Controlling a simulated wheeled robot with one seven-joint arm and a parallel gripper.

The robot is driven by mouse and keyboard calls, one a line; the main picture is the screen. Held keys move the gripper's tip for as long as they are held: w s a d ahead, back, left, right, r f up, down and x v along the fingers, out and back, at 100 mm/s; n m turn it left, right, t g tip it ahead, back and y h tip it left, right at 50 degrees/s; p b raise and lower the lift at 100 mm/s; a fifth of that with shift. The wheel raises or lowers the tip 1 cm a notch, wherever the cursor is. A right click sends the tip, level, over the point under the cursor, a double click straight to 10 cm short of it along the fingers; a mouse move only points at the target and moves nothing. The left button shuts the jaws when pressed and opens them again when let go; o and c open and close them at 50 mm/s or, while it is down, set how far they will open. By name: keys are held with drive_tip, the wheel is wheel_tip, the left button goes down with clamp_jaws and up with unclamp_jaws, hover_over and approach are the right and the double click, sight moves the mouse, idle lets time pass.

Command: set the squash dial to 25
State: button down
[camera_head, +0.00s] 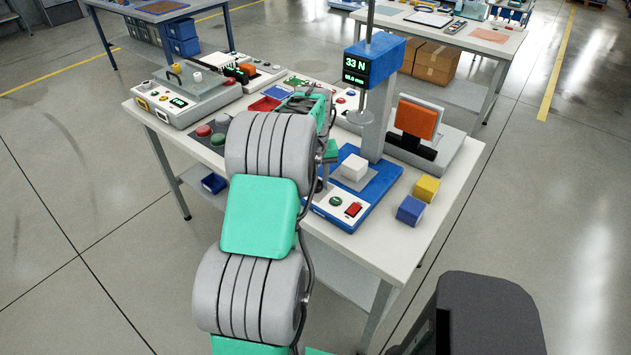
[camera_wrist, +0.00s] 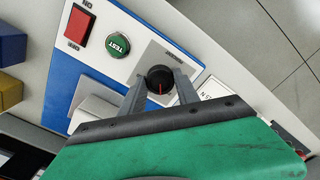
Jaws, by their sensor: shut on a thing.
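The squash dial is a small round black knob (camera_wrist: 160,77) with a red pointer line on a grey plate, on the white control panel of the blue press. My gripper (camera_wrist: 161,84) is shut on the dial in the wrist view, a grey finger on each side. The red line points toward the bottom of the wrist view. I cannot read the scale marks around it. In the head view my arm hides the dial; the press display (camera_head: 356,68) reads 33 N.
A green TEST button (camera_wrist: 118,45) and a red ON/OFF switch (camera_wrist: 80,25) sit beside the dial. A white block (camera_head: 354,168) rests under the press plate (camera_head: 361,117). Yellow (camera_head: 427,189) and blue (camera_head: 411,210) cubes stand near the table's right edge.

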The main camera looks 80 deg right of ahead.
sight(316, 183)
drive_tip(key=n, duration=0.4)
drive_tip(key=shift+r+n, duration=0.1)
drive_tip(key=shift+n, duration=0.3)
idle(0.4)
drive_tip(key=c, duration=0.9)
unclamp_jaws()
wheel_tip(316, 183, up, 8)
drive_tip(key=shift+f+b, duration=0.15)
drive_tip(key=shift+b, duration=0.55)
